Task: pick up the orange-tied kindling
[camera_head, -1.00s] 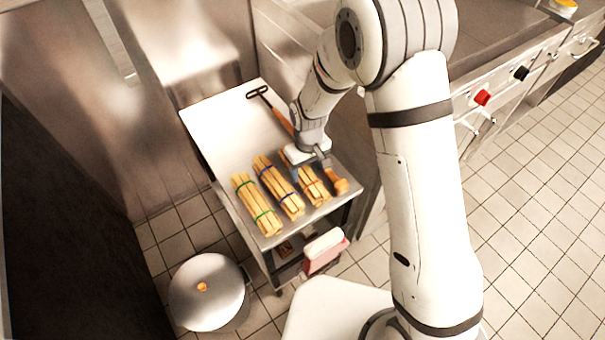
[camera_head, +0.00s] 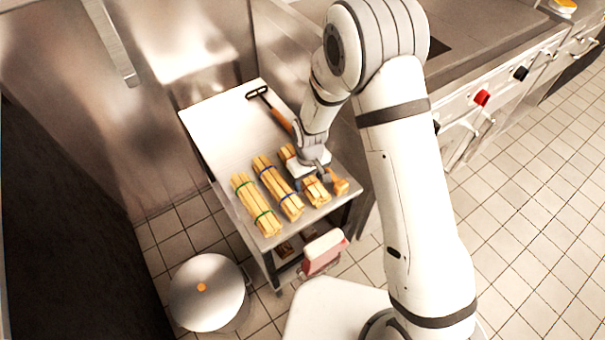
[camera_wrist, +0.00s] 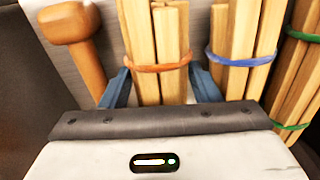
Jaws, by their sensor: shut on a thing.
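The orange-tied kindling (camera_wrist: 158,45) is a bundle of pale sticks with an orange band, upright in the middle of the wrist view. In the head view the same bundle (camera_head: 317,192) lies on the metal cart, partly hidden by my gripper (camera_head: 312,182). My gripper (camera_wrist: 160,84) has its blue fingers on either side of the bundle near the band, shut on it. Whether the bundle is clear of the cart top cannot be told.
A blue-tied bundle (camera_head: 276,187) and a green-tied bundle (camera_head: 255,204) lie to the left on the cart (camera_head: 212,128). A wooden-handled tool (camera_head: 341,187) lies close on the right. A lidded pot (camera_head: 207,291) stands on the floor.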

